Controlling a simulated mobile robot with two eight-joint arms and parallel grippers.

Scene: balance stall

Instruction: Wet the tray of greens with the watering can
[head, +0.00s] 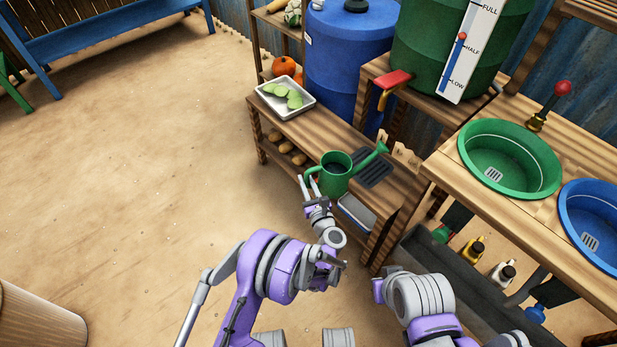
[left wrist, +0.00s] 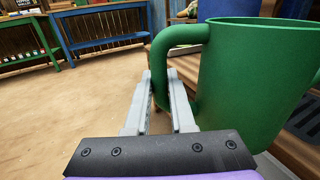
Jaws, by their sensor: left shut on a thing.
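The green watering can (head: 334,182) is upright at the front edge of the low wooden bench, its spout pointing right. It fills the right of the left wrist view (left wrist: 255,85). My left gripper (head: 308,186) is shut on its handle (left wrist: 178,36); the fingers also show in the left wrist view (left wrist: 162,100). I cannot tell whether the can's base touches the bench. The pale tray (head: 284,111) with light green leaves (head: 293,98) stands at the bench's far left end.
A dark slatted mat (head: 374,169) lies beside the can. A blue barrel (head: 345,65) stands behind the bench, and a green tank (head: 425,50) with a red-handled tap (head: 394,80) is to the right. Green (head: 505,150) and blue basins sit further right. Open sandy floor lies left.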

